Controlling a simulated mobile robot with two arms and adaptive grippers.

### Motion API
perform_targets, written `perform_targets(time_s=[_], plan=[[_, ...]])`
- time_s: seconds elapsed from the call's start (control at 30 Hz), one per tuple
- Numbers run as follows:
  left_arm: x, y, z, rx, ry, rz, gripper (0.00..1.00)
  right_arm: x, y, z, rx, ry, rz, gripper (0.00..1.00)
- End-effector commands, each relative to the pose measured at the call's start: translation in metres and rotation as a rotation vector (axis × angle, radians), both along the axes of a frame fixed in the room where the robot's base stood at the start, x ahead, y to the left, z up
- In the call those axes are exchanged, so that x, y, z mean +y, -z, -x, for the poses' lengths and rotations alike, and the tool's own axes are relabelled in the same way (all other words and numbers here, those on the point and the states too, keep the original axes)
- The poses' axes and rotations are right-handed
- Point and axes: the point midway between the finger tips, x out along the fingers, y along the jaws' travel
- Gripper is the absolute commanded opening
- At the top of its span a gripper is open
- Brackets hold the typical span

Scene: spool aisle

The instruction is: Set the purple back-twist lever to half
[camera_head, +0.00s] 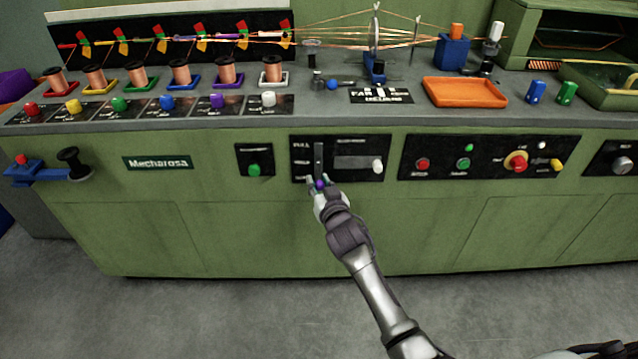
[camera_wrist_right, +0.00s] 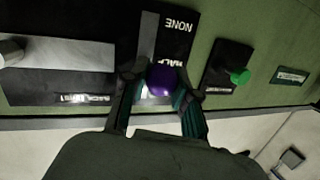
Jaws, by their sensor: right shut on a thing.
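The purple back-twist lever knob (camera_head: 320,184) is at the lower end of a dark vertical slot on a black panel (camera_head: 338,146) on the green machine's front. FULL is printed at the top left of the slot, with HALF and NONE below. My right gripper (camera_head: 319,188) is shut on the purple knob. In the right wrist view the knob (camera_wrist_right: 162,82) is between the two fingers, in front of the HALF print, with NONE above it in that upside-down picture. The lever's exact setting is hard to tell. My left gripper is out of view.
A green button (camera_head: 254,170) is left of the lever panel, and a white knob (camera_head: 377,166) is on its right. A control panel with a red stop button (camera_head: 516,162) is further right. An orange tray (camera_head: 465,92) is on the counter above. The floor in front is clear.

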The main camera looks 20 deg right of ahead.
Motion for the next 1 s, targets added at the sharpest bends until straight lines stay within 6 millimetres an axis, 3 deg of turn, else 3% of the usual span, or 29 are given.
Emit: perform_targets(time_s=[0.03, 0.07, 0.2, 0.63, 1.0], plan=[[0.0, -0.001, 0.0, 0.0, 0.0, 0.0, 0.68, 0.0, -0.011, -0.003, -0.022, -0.002, 0.001, 0.0], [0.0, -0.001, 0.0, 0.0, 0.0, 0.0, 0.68, 0.0, -0.011, -0.003, -0.022, -0.002, 0.001, 0.3], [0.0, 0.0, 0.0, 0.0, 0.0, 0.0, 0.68, 0.0, -0.008, -0.002, -0.016, -0.001, 0.001, 0.54], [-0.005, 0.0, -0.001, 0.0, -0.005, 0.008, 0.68, 0.0, -0.003, 0.009, -0.005, 0.0, -0.001, 0.55], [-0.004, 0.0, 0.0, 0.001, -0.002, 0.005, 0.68, 0.001, -0.013, 0.083, -0.006, 0.0, 0.0, 0.55]])
